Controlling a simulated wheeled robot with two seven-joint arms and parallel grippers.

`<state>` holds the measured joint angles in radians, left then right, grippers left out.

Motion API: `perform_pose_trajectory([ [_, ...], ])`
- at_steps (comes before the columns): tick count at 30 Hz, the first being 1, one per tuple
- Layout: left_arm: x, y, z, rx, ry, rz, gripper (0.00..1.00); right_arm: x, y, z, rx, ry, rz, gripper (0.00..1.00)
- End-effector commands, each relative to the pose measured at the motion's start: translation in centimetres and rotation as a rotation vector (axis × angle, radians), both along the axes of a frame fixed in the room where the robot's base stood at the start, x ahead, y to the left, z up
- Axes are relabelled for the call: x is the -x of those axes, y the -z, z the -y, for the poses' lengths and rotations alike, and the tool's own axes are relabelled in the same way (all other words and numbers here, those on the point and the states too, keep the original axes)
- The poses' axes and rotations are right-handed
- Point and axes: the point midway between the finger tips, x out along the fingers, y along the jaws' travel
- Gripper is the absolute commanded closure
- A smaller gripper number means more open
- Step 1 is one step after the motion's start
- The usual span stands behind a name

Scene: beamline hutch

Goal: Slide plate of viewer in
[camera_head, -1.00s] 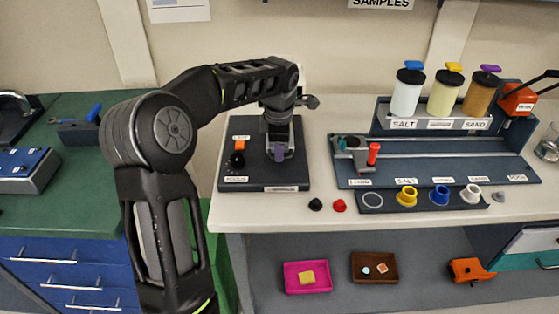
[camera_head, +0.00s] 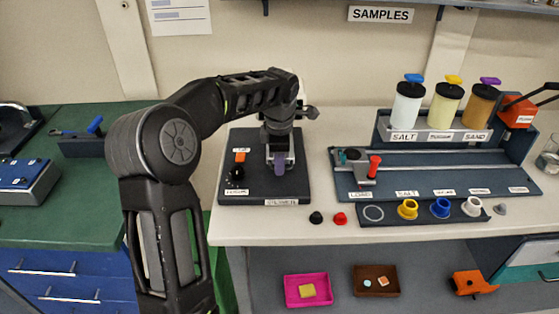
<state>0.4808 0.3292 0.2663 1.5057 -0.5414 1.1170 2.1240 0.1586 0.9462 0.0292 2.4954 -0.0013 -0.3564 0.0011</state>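The viewer (camera_head: 236,193) is a dark flat base on the white bench, with an orange switch (camera_head: 240,157) and a black knob (camera_head: 236,174) at its left. A purple tab (camera_head: 279,168) stands near the middle of the base, seemingly part of the plate; the plate itself is mostly hidden. My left gripper (camera_head: 279,150) points down over the viewer at this tab, with light grey parts on either side of it. I cannot tell whether its fingers touch or grip the tab. My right gripper is out of view.
Right of the viewer stands a grey rack (camera_head: 440,188) with a red-handled device (camera_head: 374,166), salt and sand jars, and coloured rings in front. Black (camera_head: 316,217) and red (camera_head: 340,218) caps lie on the bench front. Pink (camera_head: 290,291) and brown (camera_head: 376,291) trays lie below.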

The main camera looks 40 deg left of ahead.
Motion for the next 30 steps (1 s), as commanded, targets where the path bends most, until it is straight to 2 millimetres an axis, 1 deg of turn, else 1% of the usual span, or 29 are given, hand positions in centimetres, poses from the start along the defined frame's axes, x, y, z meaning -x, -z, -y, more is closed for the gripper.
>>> perform_pose_trajectory([
  [5, 0.1, -1.7, 0.1, -0.003, 0.0, 0.006, 0.69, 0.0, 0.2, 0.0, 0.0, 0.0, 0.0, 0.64],
  [12, 0.7, -5.6, 0.5, -0.003, 0.0, 0.006, 0.69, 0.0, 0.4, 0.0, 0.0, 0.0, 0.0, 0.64],
  [16, 0.9, -7.1, 0.7, -0.002, -0.001, 0.005, 0.69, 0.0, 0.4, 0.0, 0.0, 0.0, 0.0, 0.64],
  [20, 1.0, -7.7, 0.8, -0.001, -0.001, 0.003, 0.69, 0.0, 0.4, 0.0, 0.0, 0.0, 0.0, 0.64],
  [30, 1.0, -7.7, 0.8, -0.002, 0.0, 0.002, 0.69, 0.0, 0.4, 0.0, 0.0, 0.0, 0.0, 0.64],
])
